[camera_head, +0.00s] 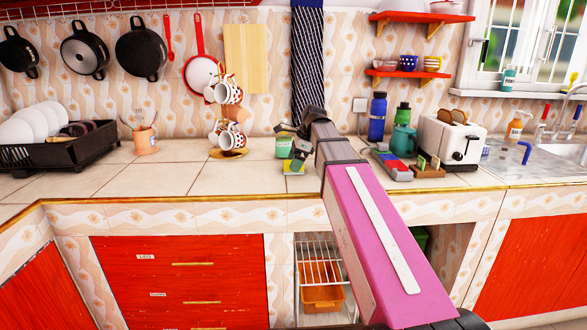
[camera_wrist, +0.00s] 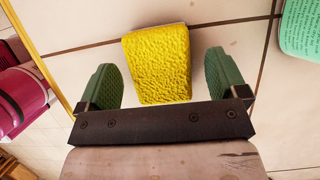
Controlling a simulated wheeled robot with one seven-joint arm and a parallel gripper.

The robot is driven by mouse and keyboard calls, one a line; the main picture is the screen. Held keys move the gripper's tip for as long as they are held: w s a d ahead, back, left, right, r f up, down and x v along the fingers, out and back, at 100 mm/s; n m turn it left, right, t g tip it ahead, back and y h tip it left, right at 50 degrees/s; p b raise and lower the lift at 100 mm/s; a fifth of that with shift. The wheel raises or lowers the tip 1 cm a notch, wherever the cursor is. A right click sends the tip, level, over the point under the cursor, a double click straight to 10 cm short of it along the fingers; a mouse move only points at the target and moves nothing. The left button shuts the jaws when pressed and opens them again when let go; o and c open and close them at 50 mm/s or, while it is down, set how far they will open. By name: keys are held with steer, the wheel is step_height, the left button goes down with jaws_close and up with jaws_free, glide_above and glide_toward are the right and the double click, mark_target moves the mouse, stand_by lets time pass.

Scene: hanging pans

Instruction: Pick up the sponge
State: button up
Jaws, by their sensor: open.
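A yellow sponge (camera_wrist: 158,62) lies on the tiled counter in the wrist view. In the wrist view my gripper (camera_wrist: 166,85) is open, with one green finger on each side of the sponge's near end. A gap shows between each finger and the sponge. I cannot tell how far the fingertips are above the counter.
A green container (camera_head: 283,146) stands just behind the sponge; its edge shows in the wrist view (camera_wrist: 300,28). A mug tree (camera_head: 228,120) stands to the left. A blue bottle (camera_head: 377,116), teal kettle (camera_head: 403,139) and toaster (camera_head: 451,139) stand right. Counter left of the sponge is clear.

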mark_target(289, 162)
steer(key=shift+a+f, duration=0.25)
steer(key=shift+f, duration=0.3)
steer(key=shift+c, duration=0.3)
steer(key=c, duration=0.9)
steer(key=shift+r, duration=0.15)
steer(key=shift+r, duration=0.7)
step_height(289, 162, up, 3)
steer(key=shift+f, duration=0.15)
steer(key=s+a+r, duration=0.2)
steer(key=a, duration=0.1)
steer(key=s+a+r, duration=0.2)
steer(key=s+a, duration=0.1)
steer(key=s+a+r, duration=0.2)
steer(key=a, duration=0.1)
steer(key=shift+s+r, duration=0.2)
steer(key=shift+r, duration=0.1)
